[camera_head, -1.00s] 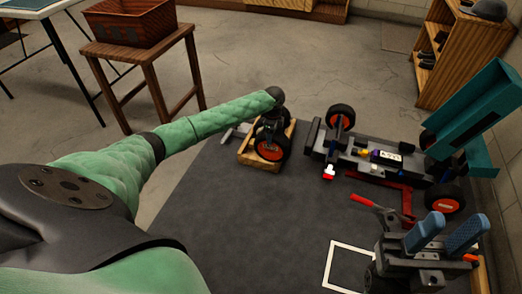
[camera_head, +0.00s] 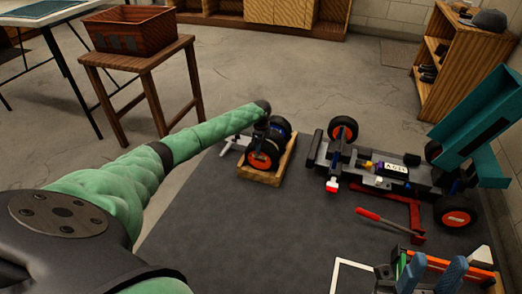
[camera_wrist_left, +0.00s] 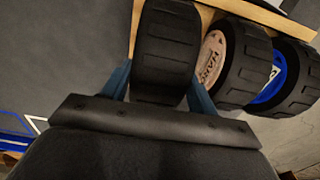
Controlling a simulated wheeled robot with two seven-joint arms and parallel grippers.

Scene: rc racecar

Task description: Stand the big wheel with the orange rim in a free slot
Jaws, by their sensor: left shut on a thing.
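The big wheel with the orange rim (camera_head: 262,161) stands upright at the near end of the wooden rack (camera_head: 259,177). In the left wrist view its black tyre (camera_wrist_left: 166,45) sits between the two blue fingers of my left gripper (camera_wrist_left: 158,85), shut on it. The rack's wooden edge (camera_wrist_left: 262,12) runs behind the tyre. I cannot tell whether the wheel rests on the rack's bottom. Beside it stand a wheel with a beige rim (camera_wrist_left: 212,58) and one with a blue rim (camera_wrist_left: 272,85). My right gripper (camera_head: 435,262), with blue fingers apart, is empty at the bottom right.
A tray with coloured edges (camera_head: 470,262) lies behind my right gripper. A stool with a red box (camera_head: 130,30) stands at the back left.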

